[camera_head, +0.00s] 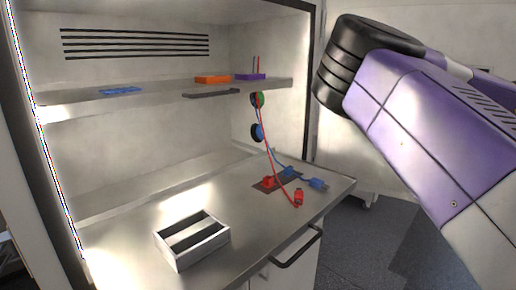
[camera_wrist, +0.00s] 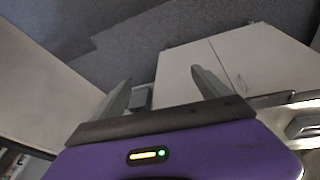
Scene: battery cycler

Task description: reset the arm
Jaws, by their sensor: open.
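My gripper (camera_wrist: 168,82) shows in the wrist view with its two grey fingers spread apart. Nothing is between the fingers. Beyond them are the grey floor and pale cabinet doors. In the head view my purple and black arm fills the right side, raised in front of the bench's right end. The gripper itself does not show in that view.
A metal bench (camera_head: 133,232) holds a white divided tray (camera_head: 192,257), a red plug (camera_head: 298,197) and a blue plug (camera_head: 318,184) on cables. A shelf (camera_head: 160,99) above holds an orange block (camera_head: 212,79) and a purple block (camera_head: 250,77). A handle (camera_head: 297,250) juts from the bench front.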

